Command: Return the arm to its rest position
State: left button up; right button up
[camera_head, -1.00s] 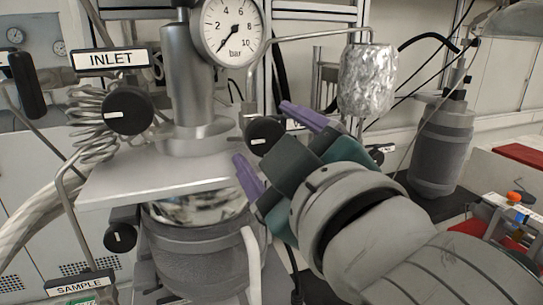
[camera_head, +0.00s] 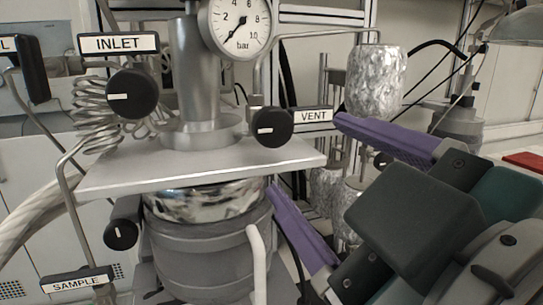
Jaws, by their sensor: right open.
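My left gripper is out of view.
The reactor's metal plate (camera_head: 200,165) carries a pressure gauge (camera_head: 240,24) and the INLET knob (camera_head: 132,93). The SAMPLE knob (camera_head: 122,234) is lower left. A foil-wrapped cylinder (camera_head: 376,80) hangs behind my gripper. A white hose (camera_head: 257,262) runs down the vessel's front.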

jog(key=s+d+f+m+g+h, duration=0.45)
jog(key=d+f, duration=0.35)
jog(key=f, duration=0.3)
jog(key=s+d+f+m+g, duration=0.55)
jog(key=s+f+g, duration=0.25)
jog(key=s, duration=0.3)
notch_tip(320, 180, up, 14)
jog(key=s+p, duration=0.2)
jog(key=p, duration=1.1)
jog(key=shift+d+f+g+p, duration=0.25)
jog(key=shift+g+p, duration=0.15)
jog(key=shift+g, duration=0.05)
